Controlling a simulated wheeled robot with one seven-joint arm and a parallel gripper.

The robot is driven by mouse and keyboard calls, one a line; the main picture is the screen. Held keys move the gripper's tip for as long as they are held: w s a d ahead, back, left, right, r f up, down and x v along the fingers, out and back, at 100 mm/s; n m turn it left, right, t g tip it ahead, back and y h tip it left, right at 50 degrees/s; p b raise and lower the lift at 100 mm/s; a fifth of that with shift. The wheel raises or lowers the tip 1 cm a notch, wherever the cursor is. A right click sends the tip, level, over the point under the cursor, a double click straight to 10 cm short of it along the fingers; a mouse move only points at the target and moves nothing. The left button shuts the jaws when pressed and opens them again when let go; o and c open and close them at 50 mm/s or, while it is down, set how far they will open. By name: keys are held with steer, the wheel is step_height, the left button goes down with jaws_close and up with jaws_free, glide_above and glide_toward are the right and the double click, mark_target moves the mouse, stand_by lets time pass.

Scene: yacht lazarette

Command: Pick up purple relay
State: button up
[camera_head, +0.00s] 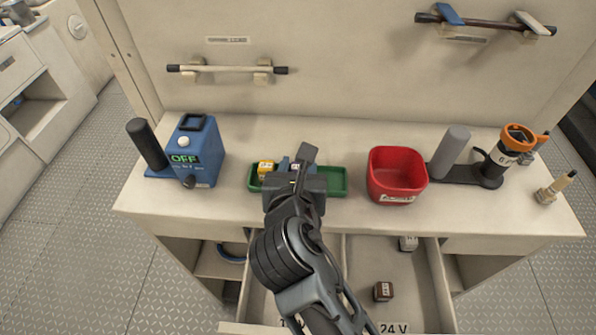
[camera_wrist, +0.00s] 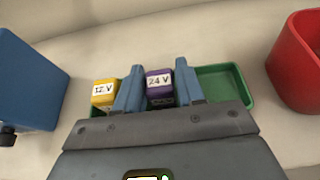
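The purple relay (camera_wrist: 159,82), labelled 24 V, stands in the green tray (camera_wrist: 228,82) in the wrist view. My gripper (camera_wrist: 159,66) has its two blue fingers on either side of it, apart, with narrow gaps visible beside the relay's top. Whether the fingers touch it lower down is hard to tell. In the head view my gripper (camera_head: 297,172) is over the middle of the green tray (camera_head: 335,181) and mostly hides the purple relay. A yellow relay (camera_wrist: 105,92), labelled 12 V, stands just left of the left finger; it also shows in the head view (camera_head: 265,168).
A blue box reading OFF (camera_head: 197,150) stands left of the tray and a red bin (camera_head: 397,175) right of it. An open drawer (camera_head: 355,265) below holds a dark relay (camera_head: 383,291) and a pale one (camera_head: 408,243). The tray's right end is empty.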

steer(key=c, duration=0.6)
